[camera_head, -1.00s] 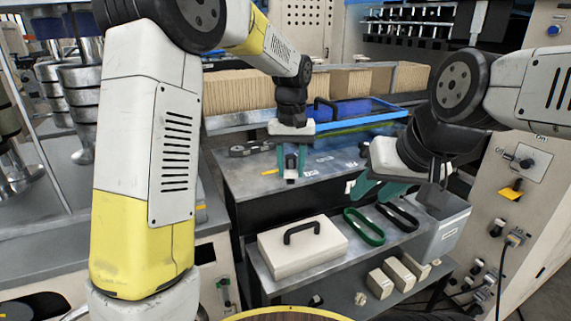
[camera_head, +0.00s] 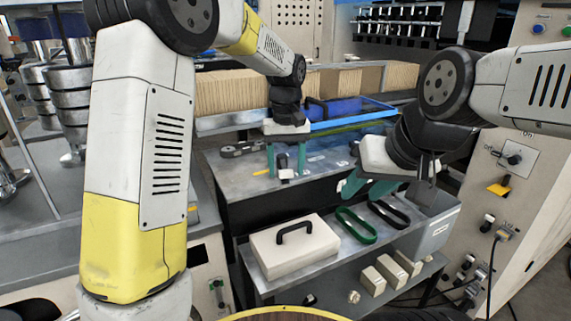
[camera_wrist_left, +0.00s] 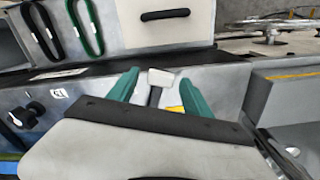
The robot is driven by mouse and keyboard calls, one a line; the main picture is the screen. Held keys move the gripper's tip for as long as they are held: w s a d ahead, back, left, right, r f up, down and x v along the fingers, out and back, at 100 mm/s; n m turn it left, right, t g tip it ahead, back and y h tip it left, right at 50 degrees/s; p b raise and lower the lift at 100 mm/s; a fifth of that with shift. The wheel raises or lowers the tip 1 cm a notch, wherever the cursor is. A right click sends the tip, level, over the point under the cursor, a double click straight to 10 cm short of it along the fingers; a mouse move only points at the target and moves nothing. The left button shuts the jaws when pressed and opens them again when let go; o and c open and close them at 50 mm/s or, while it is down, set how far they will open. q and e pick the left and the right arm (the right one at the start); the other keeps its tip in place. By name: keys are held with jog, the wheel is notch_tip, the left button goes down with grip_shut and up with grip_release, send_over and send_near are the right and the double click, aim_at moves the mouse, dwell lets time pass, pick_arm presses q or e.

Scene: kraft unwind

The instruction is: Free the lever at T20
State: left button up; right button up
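A small lever with a pale block-shaped head and dark stem (camera_wrist_left: 158,84) stands between my left fingers in the left wrist view. Its pale head also shows in the head view (camera_head: 286,174), low on the grey bench top. My left gripper (camera_head: 286,160) points down, its two teal fingers apart, one on each side of the lever. In the wrist view my left gripper (camera_wrist_left: 157,92) shows gaps beside the lever head. My right gripper (camera_head: 366,190) hangs over the bench's right part, teal fingers apart and empty. I cannot read a T20 label.
A cream case with a black handle (camera_head: 294,246), a green loop (camera_head: 356,226) and a black loop (camera_head: 390,215) lie on the lower shelf. A grey bin (camera_head: 432,228) stands right. A black knob (camera_wrist_left: 28,115) sits beside a small label. A blue-edged tray (camera_head: 350,113) lies behind.

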pick_arm(q)
jog(key=shift+r, duration=3.85)
jog(key=s+a+r+m+t+h, duration=0.1)
jog(key=s+a+r+t+h, duration=0.2)
jog(key=s+a, duration=0.75)
jog(key=s+a+f+t, duration=0.1)
jog(key=s+a, duration=0.1)
jog(key=s, duration=0.4)
jog(key=s+a+f+m+t, duration=0.1)
jog(key=s+a+f+t, duration=0.1)
jog(key=s, duration=0.4)
jog(key=shift+a+y, duration=0.15)
jog(key=shift+y, duration=0.25)
